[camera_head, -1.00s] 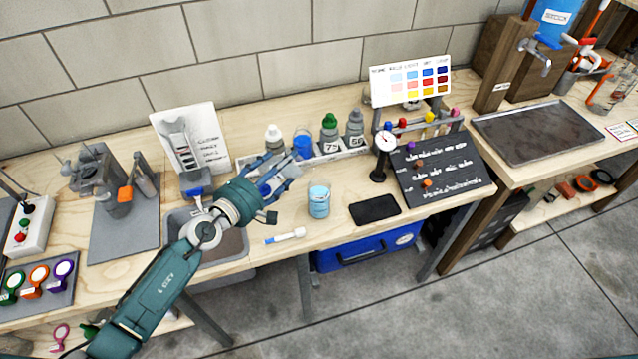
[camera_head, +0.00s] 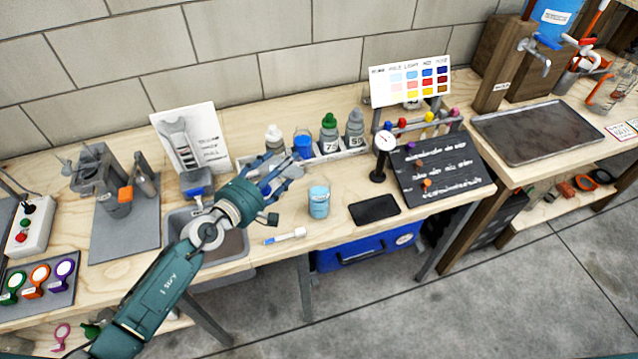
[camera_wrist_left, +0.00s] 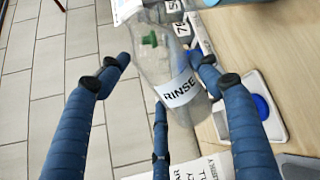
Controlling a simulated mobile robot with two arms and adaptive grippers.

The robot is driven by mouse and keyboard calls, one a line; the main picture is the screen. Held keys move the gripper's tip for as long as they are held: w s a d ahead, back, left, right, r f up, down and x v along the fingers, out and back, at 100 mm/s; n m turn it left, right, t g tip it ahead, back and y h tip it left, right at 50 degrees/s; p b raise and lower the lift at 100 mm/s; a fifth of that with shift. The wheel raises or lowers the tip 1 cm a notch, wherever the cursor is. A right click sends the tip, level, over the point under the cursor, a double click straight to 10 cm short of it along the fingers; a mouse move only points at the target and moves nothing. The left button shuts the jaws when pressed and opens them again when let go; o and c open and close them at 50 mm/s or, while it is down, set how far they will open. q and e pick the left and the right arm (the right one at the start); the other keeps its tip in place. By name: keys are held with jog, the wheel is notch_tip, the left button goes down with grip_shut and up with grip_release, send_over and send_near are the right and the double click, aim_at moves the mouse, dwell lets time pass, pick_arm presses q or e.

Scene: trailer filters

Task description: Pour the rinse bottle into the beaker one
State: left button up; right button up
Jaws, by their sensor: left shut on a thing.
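My left gripper (camera_head: 277,170) is shut on the rinse bottle at the back of the bench. In the left wrist view, the clear rinse bottle (camera_wrist_left: 165,65) shows between the blue fingers, with its RINSE label facing the camera. In the head view, its white top (camera_head: 273,134) appears to show just behind the fingers, which hide its lower body. I cannot tell whether its base touches the tray. A clear beaker with light blue contents (camera_head: 319,202), apparently beaker one, stands to the right of the gripper, apart from it. My right gripper is not in view.
A blue cup (camera_head: 303,146), a green-capped bottle (camera_head: 329,133) and a grey bottle (camera_head: 355,130) stand close by at the back. A sink (camera_head: 218,245) lies below my arm.

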pick_arm(q)
jog(key=shift+s+r, duration=0.1)
jog(key=shift+m, duration=0.4)
dwell(0.8)
jog(key=shift+s+d+r+m+y+p, duration=0.1)
jog(key=shift+d+r+m+y+p, duration=0.2)
jog(key=shift+r+p, duration=0.7)
jog(key=shift+s+d+r+m+p, duration=0.1)
jog(key=shift+r+m+p, duration=0.25)
jog(key=shift+p, duration=1.3)
jog(key=shift+d+f+m+p, duration=0.15)
jog(key=shift+m+p, duration=0.4)
dwell(1.2)
